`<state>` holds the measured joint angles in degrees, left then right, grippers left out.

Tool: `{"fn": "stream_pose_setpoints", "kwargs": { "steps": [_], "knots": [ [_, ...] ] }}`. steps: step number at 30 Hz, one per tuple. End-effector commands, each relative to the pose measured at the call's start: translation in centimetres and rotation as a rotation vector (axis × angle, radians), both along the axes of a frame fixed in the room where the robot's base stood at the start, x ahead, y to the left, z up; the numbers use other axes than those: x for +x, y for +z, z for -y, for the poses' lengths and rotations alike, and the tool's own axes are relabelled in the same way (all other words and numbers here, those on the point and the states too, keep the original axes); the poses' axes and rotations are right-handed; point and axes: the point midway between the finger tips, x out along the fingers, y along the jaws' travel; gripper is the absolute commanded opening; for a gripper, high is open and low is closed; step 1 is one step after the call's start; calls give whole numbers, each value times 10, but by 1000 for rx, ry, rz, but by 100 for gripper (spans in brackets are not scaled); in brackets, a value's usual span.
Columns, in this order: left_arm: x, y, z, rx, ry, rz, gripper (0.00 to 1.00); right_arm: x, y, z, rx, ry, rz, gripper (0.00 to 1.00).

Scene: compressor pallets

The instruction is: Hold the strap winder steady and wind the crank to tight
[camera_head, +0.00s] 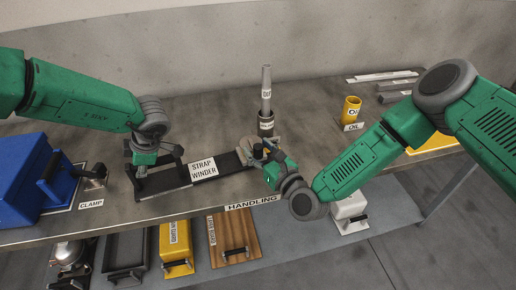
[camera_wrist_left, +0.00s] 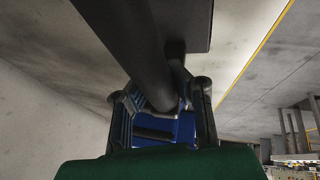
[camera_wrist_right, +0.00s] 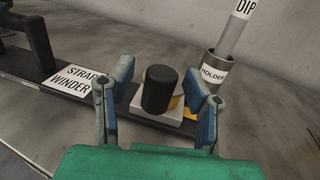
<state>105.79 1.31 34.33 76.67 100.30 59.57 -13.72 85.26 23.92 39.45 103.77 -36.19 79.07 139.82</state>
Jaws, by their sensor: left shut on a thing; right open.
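The strap winder (camera_head: 227,164) is a long black base with a white label, lying on the grey bench; part of it also shows in the right wrist view (camera_wrist_right: 32,67). My left gripper (camera_head: 144,164) is shut on the black handle bar at its left end. In the left wrist view the bar (camera_wrist_left: 147,55) passes between the fingers (camera_wrist_left: 160,108). The crank's black upright knob (camera_wrist_right: 160,89) is at the right end. My open right gripper (camera_wrist_right: 158,78) has one finger on each side of the knob, with gaps visible. In the head view the right gripper (camera_head: 268,160) partly hides the crank.
A holder (camera_head: 266,124) with a grey dip rod stands just behind the crank. A blue case (camera_head: 25,180) and a clamp (camera_head: 93,183) sit at the left. A yellow oil cup (camera_head: 351,109) and grey bars stand at the right. A lower shelf holds several items.

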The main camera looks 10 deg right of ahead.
Motion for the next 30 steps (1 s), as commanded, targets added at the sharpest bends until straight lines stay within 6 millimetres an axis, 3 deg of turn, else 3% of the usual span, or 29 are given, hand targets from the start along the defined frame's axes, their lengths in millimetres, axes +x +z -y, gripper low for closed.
{"fn": "stream_pose_setpoints", "kwargs": {
  "steps": [1, 4, 20, 30],
  "knots": [
    [-4, -5, 2, -4, -2, -11, 0, 0, 0, 0, 0, 0, 0, 34],
    [-4, -5, 2, -4, -2, -11, 0, 0, 0, 0, 0, 0, 0, 0],
    [-4, -5, 2, -4, -2, -11, 0, 0, 0, -5, 5, -65, 2, 0],
    [-4, -5, 2, -3, -3, -10, 0, 1, -1, -25, 6, -300, 0, 0]
  ]
}}
